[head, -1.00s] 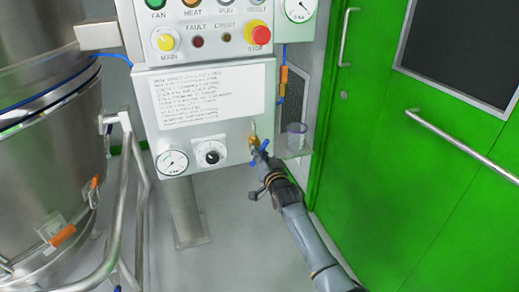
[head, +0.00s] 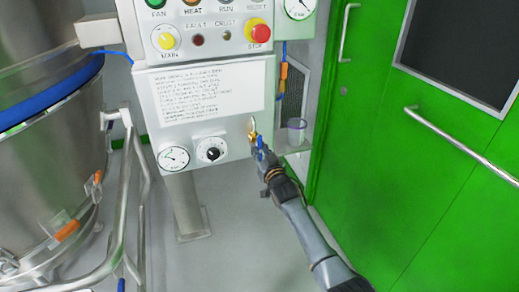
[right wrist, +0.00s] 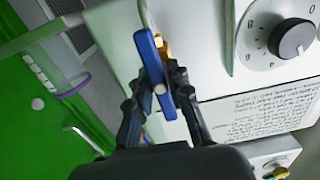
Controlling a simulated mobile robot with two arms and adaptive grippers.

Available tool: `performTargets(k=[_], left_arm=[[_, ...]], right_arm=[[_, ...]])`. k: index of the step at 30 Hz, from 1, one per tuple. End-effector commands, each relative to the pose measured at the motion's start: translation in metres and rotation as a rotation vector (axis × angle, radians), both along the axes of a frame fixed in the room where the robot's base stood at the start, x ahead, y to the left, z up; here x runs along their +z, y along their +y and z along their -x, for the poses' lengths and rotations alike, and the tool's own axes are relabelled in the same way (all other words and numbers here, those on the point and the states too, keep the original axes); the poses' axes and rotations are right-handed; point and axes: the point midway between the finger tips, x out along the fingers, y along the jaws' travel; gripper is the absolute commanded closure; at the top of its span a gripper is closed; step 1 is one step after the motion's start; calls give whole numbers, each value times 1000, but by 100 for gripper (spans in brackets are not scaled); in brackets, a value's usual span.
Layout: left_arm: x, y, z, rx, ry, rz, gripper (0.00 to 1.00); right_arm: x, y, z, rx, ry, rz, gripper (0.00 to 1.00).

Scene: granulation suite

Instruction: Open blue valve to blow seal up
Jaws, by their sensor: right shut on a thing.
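The blue valve handle (head: 260,146) sits on a brass valve body (head: 253,135) at the lower right of the grey control panel. My right gripper (head: 262,157) is shut on the handle. In the right wrist view the blue handle (right wrist: 150,58) runs between the fingers of the gripper (right wrist: 160,88), with brass fitting (right wrist: 162,45) behind it. The handle stands near upright in the head view. The seal (head: 50,101) shows as a thick blue band around the steel vessel at the left. My left gripper is not in view.
The panel carries a pressure gauge (head: 174,158), a black dial (head: 212,152) and a red stop button (head: 258,32). A clear cup (head: 296,131) stands on a small shelf right of the valve. A green door (head: 420,150) with bar handles fills the right. A steel rail (head: 135,200) stands by the vessel.

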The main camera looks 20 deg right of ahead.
Motion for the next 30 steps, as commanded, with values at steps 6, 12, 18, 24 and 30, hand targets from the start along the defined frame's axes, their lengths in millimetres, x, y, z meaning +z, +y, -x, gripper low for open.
performTargets(k=[6,12,18,24,30], left_arm=[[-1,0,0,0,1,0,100],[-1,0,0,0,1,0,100],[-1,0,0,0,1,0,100],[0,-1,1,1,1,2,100],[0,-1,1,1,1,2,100]], right_arm=[[-1,0,0,0,3,5,100],[-1,0,0,0,2,5,73],[-1,0,0,0,1,4,58],[0,0,1,0,1,4,58],[-1,0,14,0,0,4,58]])
